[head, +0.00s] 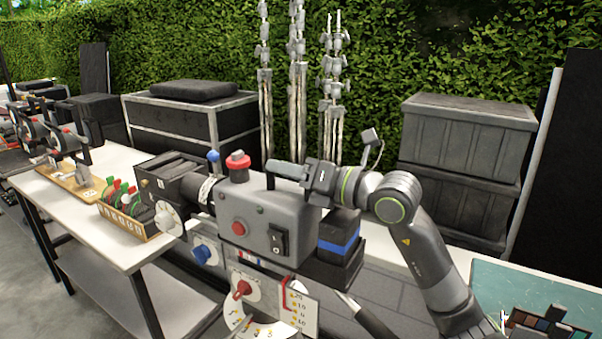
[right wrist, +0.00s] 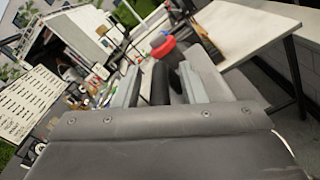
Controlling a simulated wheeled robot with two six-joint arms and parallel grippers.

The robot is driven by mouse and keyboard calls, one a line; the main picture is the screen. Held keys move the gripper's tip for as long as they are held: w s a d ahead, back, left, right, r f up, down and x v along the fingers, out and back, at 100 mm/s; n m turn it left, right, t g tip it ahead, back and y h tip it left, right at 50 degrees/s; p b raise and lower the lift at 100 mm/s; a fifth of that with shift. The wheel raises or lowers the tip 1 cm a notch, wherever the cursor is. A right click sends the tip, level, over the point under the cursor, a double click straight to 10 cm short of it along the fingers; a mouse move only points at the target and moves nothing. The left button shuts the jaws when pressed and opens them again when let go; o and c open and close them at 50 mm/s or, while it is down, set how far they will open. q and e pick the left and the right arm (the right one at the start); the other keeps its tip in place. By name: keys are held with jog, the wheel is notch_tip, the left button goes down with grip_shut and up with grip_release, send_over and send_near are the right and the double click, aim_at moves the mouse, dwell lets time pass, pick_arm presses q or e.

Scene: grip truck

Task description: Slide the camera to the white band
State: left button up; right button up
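The grey camera (head: 250,222) stands in the middle of the head view, with a red knob on top and a black rocker switch on its side. Its lens points left into a black matte box (head: 172,182). A white band (head: 207,188) shows around the lens barrel. My right gripper (head: 285,171) reaches in from the right over the camera's top. In the right wrist view its two fingers (right wrist: 163,88) stand apart on either side of a black handle (right wrist: 160,82), with a gap visible, so it looks open around it. My left gripper is not in view.
A white table (head: 105,222) at the left holds a wooden rack (head: 128,215) of coloured-handled items. Grey crates (head: 460,165) and a black case (head: 190,118) stand behind. A teal board (head: 515,300) lies at lower right. Dials and a lever (head: 243,288) sit below the camera.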

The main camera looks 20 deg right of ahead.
jog(key=p+v, duration=0.2)
jog(key=v, duration=0.8)
jog(key=shift+s+d, duration=0.15)
jog(key=shift+d, duration=0.15)
jog(key=shift+s+d+p, duration=0.2)
jog(key=shift+s+p, duration=0.15)
jog(key=shift+p, duration=0.1)
jog(key=p+v, duration=0.6)
jog(key=p, duration=0.2)
jog(key=shift+s+a+f, duration=0.1)
